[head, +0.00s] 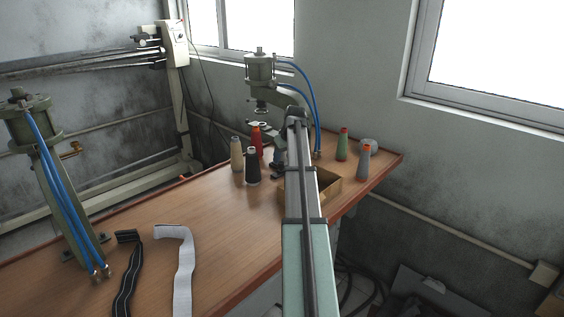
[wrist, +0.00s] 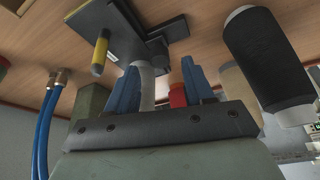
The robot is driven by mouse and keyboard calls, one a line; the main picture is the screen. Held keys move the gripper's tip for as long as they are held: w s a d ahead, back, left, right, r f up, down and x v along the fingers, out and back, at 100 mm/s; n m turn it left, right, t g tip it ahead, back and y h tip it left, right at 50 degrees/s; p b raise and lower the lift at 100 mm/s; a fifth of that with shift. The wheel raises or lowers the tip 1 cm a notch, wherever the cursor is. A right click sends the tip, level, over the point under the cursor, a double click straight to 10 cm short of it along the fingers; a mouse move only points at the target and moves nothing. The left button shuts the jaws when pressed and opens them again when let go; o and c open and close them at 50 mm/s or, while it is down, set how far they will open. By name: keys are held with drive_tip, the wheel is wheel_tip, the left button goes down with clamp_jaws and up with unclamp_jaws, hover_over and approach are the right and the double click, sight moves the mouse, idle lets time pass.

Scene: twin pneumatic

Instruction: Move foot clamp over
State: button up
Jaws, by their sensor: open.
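My gripper (wrist: 160,64) shows in the wrist view as two blue fingers set well apart, so it is open. A dark plate-like part (wrist: 118,32), with a yellow rod (wrist: 100,52) on it, lies just beyond the fingertips; it may be the foot clamp, but I cannot be sure. A pale grey cylinder (wrist: 147,88) shows between the fingers, and I cannot tell whether it touches them. In the head view my arm hides the gripper. A small dark object (head: 275,170) beside the black cone may be the same part.
On the wooden table (head: 215,200), a black thread cone (head: 252,167), a beige one (head: 236,155) and a red one (head: 256,138) stand left of my arm. A pneumatic press (head: 262,70) with blue hoses stands behind. A cardboard box (head: 328,188) is partly hidden. Webbing strips (head: 181,260) lie in front.

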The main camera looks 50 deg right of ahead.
sight(281, 163)
drive_tip(key=shift+x, duration=1.5)
clamp_jaws()
